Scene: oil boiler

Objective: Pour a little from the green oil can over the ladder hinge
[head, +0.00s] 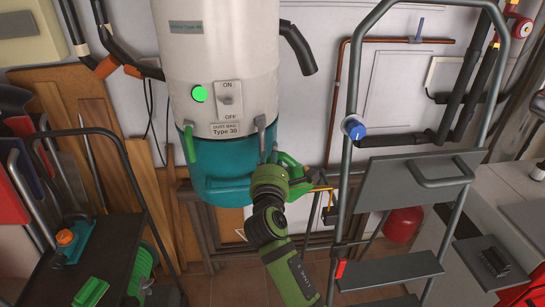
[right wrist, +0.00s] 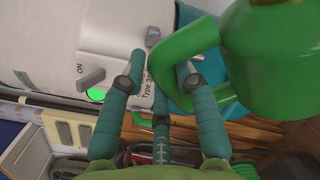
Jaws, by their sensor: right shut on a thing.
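The green oil can (head: 288,161) is in the middle of the head view, in front of the teal base of a white tank. My right gripper (head: 270,168) is shut on it. In the right wrist view the can (right wrist: 285,65) fills the upper right, and the teal fingers (right wrist: 160,75) are at its handle. A thin yellowish spout (head: 318,188) points right toward the left rail of the grey ladder (head: 346,190). A blue knob (head: 355,128) sits on that rail above the spout. I cannot tell which joint is the hinge. My left gripper is out of view.
The white tank (head: 220,60) with its ON/OFF switch stands close behind the can. A black cart (head: 80,255) with tools is at the left. A red round vessel (head: 402,225) is behind the ladder. Pipes run along the wall.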

